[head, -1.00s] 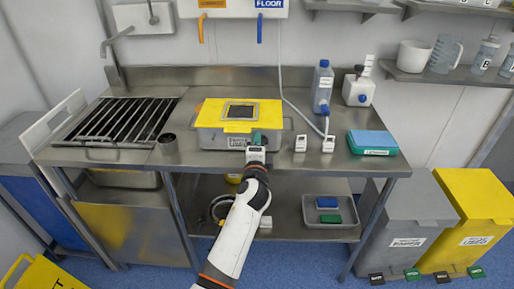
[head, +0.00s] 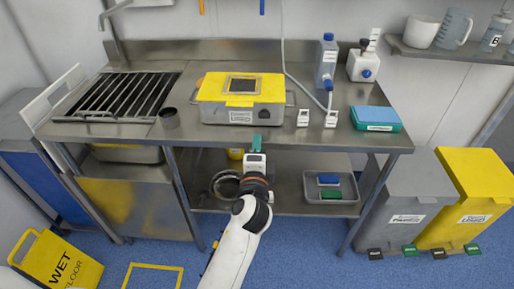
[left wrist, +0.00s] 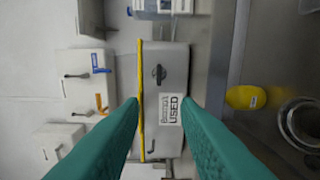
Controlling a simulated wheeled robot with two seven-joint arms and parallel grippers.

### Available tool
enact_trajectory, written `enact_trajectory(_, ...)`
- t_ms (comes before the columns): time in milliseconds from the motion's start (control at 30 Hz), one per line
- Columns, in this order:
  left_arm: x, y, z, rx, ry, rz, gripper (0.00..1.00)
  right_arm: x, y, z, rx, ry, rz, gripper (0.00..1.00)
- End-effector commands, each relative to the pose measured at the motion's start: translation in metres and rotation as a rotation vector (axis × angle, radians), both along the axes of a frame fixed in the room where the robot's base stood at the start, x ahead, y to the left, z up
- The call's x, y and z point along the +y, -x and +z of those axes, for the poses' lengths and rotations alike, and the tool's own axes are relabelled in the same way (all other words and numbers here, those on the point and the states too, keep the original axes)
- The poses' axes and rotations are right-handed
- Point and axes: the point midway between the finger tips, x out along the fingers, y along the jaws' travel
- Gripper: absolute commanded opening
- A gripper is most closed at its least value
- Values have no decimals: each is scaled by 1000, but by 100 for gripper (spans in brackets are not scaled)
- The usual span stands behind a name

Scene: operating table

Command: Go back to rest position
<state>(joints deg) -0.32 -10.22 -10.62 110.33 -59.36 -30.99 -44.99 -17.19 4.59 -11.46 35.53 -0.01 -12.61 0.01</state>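My left gripper (head: 257,141) is in front of the steel table's front edge, apart from the grey container (head: 240,116) on the tabletop. In the left wrist view its two teal fingers (left wrist: 160,106) are spread with nothing between them; the container's labelled front (left wrist: 168,80) shows beyond. The container is covered by a yellow lid (head: 221,88) with a grey panel in its middle. My right gripper is not in view.
The steel table (head: 310,145) has a lower shelf with a grey tray (head: 345,206). Bottles (head: 327,62) and a blue-and-teal box (head: 375,119) stand at the right. Grey (head: 412,190) and yellow bins (head: 481,185) stand right. A yellow wet-floor sign (head: 60,262) stands at the lower left.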

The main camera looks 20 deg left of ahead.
Motion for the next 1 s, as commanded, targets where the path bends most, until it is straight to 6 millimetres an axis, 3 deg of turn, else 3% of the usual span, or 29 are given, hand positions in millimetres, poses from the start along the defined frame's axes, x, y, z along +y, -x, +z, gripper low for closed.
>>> enact_trajectory(333,-1,-1,-3,6,5,-4,29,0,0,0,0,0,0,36)
enact_trajectory(467,-9,-3,-39,69,57,-40,29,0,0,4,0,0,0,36)
enact_trajectory(567,-20,1,-99,175,151,-84,29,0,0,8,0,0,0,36)
enact_trajectory(600,-25,6,-128,227,200,-99,29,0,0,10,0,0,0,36)
enact_trajectory(733,-34,36,-224,401,375,-114,29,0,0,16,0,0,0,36)
enact_trajectory(867,-35,86,-312,569,553,-74,29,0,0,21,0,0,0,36)
enact_trajectory(1000,-27,158,-393,734,737,28,29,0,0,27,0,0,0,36)
